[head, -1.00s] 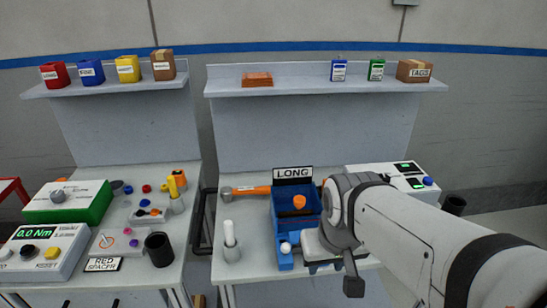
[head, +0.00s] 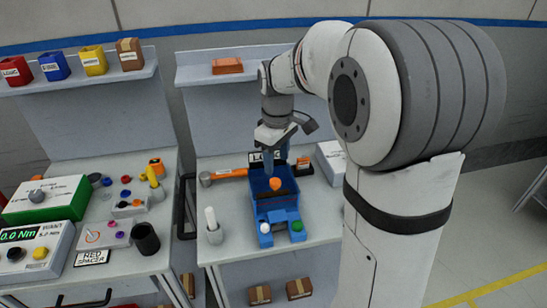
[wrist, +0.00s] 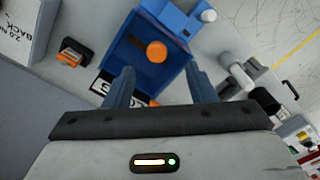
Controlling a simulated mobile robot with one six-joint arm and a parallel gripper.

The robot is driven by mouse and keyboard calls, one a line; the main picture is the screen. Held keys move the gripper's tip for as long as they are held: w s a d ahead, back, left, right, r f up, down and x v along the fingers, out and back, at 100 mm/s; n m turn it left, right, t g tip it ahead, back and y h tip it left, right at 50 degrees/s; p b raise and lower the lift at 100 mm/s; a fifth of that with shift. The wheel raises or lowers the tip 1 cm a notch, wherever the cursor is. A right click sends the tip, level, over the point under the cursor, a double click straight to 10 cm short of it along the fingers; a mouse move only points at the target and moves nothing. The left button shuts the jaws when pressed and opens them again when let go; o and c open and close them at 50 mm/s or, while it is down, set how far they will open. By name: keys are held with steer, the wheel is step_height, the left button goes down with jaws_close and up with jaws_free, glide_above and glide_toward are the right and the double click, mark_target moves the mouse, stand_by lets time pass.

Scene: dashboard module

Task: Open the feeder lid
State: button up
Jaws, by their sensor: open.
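The feeder (head: 266,211) is a blue box on the right bench, with a LONG sign at its back and a round orange knob (head: 276,184) showing at its top. A white button and a green button (head: 297,226) sit at its front. My gripper (head: 276,155) points down above the back of the feeder, near the LONG sign. In the wrist view, its two blue fingers (wrist: 161,76) are apart with nothing between them. The orange knob (wrist: 156,52) lies just beyond the fingertips there. I cannot tell whether the fingers touch the feeder.
An orange-handled tool (head: 228,174) lies left of the feeder. A white cylinder in a grey holder (head: 213,228) stands at front left. A white box (head: 331,161) is at right, partly behind my arm. The shelf (head: 190,74) runs behind.

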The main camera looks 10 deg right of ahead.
mark_target(276, 181)
steer(key=shift+w, duration=0.45)
steer(key=shift+f, duration=0.35)
step_height(276, 181, down, 7)
steer(key=shift+f+p, duration=0.1)
steer(key=shift+p, duration=0.2)
jaws_close()
